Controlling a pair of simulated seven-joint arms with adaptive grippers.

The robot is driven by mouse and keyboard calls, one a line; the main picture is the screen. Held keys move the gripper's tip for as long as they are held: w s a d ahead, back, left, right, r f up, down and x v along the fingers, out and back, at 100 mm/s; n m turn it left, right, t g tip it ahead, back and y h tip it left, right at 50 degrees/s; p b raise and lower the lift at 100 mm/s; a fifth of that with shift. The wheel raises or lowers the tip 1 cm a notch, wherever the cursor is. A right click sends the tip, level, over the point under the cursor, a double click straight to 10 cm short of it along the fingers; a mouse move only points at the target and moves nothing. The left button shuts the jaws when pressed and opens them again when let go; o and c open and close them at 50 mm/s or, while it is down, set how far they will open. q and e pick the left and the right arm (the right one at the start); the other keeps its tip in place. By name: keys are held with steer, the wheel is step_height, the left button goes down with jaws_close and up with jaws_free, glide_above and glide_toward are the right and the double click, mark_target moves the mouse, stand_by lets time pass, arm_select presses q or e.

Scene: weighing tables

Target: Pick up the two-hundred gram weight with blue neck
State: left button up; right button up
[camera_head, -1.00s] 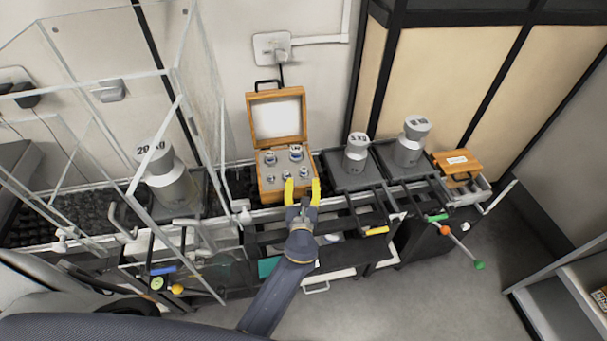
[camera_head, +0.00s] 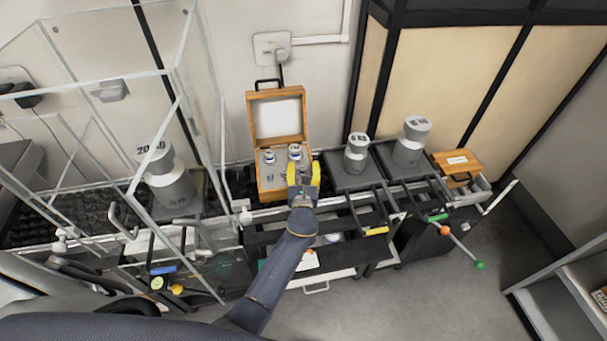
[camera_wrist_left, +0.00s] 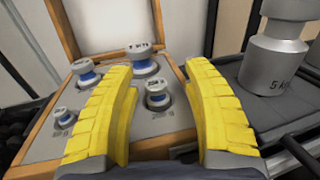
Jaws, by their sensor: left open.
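In the left wrist view there is a large weight at the back (camera_wrist_left: 144,62), another at back left (camera_wrist_left: 84,73), a smaller one (camera_wrist_left: 157,94) and a small one at front left (camera_wrist_left: 64,117). My left gripper (camera_head: 303,168) is open and empty above the case's right front. The smaller weight shows between its yellow fingers (camera_wrist_left: 160,100), which partly hide the case.
A glass enclosure with a 20 KG weight (camera_head: 170,190) stands left of the case. A 5 KG weight (camera_head: 356,155) and another large weight (camera_head: 411,142) stand to the right. A closed wooden box (camera_head: 457,162) lies farther right.

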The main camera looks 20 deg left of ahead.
arm_select(q)
jaws_close()
stand_by(0.3)
stand_by(0.3)
